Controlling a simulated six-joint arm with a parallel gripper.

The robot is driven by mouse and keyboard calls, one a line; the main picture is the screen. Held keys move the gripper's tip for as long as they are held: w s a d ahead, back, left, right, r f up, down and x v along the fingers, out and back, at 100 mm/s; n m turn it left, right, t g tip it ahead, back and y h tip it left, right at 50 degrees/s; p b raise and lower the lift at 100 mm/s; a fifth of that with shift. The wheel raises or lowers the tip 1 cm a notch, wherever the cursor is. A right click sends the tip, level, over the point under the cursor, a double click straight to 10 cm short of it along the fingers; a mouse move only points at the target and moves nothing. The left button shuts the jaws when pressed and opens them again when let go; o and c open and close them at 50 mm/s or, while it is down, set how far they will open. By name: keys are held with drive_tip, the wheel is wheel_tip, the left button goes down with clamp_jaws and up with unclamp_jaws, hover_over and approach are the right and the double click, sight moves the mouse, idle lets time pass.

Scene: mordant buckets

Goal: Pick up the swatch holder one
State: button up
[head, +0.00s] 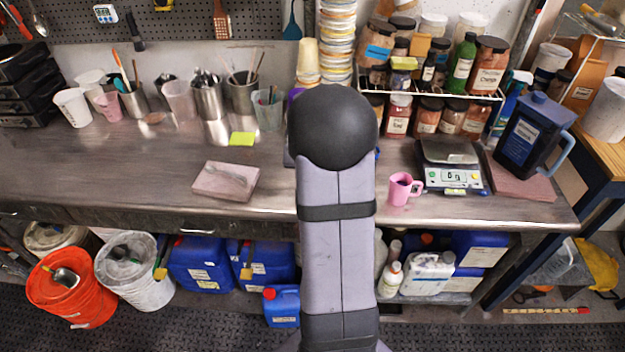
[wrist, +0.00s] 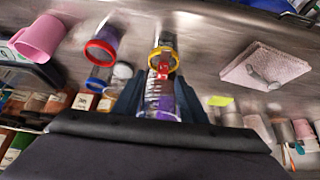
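My gripper (wrist: 161,84) shows at the bottom of the wrist view, its two dark blue fingers spread apart. A clear holder with a yellow rim (wrist: 162,51) is in line with the gap, with a red part on it and something clear and purple behind, between the fingers. I cannot tell whether the fingers touch it. A second holder with a red and blue rim (wrist: 100,52) stands to its left in the wrist view. No label marks which one is the swatch holder. In the head view my arm hides the gripper and both holders.
A pink mug (head: 403,188) and a scale (head: 452,177) stand on the steel bench (head: 110,168) right of my arm. A pinkish block (head: 225,180) with a spoon lies left. Cups of tools and shelved jars line the back. The front left bench is clear.

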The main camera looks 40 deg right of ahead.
drive_tip(key=shift+a+x, duration=0.2)
drive_tip(key=shift+x, duration=2.35)
drive_tip(key=shift+w, duration=0.2)
clamp_jaws()
